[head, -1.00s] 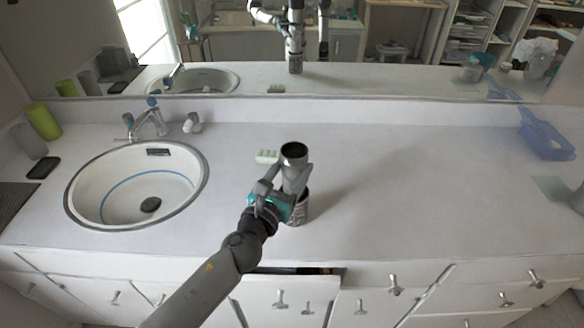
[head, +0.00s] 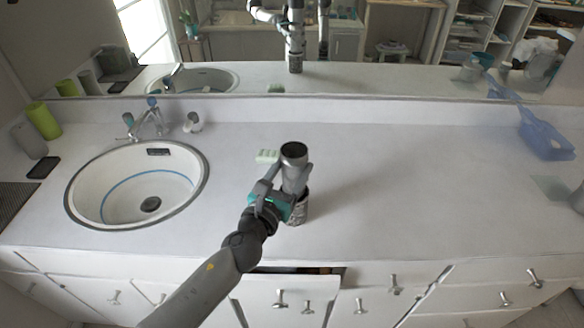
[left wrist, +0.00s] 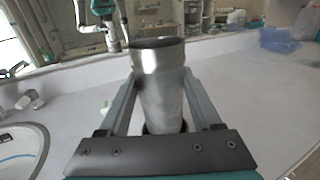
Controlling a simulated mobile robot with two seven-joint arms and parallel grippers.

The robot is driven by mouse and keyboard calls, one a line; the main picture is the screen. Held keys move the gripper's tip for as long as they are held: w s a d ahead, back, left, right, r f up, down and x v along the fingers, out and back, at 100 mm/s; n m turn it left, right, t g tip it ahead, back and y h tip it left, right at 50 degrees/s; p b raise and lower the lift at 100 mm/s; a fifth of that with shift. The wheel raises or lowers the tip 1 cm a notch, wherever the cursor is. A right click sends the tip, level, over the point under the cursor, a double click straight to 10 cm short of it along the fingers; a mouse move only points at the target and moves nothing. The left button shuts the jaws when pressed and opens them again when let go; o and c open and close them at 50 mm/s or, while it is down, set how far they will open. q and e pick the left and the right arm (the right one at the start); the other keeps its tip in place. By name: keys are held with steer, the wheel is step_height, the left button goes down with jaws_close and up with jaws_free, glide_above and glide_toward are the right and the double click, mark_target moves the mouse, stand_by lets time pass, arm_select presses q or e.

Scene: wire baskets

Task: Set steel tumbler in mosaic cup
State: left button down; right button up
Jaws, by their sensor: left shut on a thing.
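The steel tumbler (head: 294,158) is a grey metal cylinder with a dark open top, upright over the middle of the counter. My left gripper (head: 291,178) is shut on it, with one finger on each side. In the left wrist view the tumbler (left wrist: 160,85) stands between the two fingers. The mosaic cup (head: 300,211) has a patterned grey side and stands on the counter directly below the tumbler. The tumbler's lower end appears to be at or inside the cup's mouth; the gripper partly hides this. My right gripper is not seen directly.
A blue basket (head: 546,138) is at the far right. The counter between is clear. A mirror stands behind.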

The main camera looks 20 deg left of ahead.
arm_select(q)
steer(key=shift+f+b, duration=3.65)
steer(key=shift+f, duration=0.1)
stand_by(1.3)
jaws_free()
stand_by(0.6)
steer(key=shift+r+p, duration=3)
steer(key=shift+p, duration=0.1)
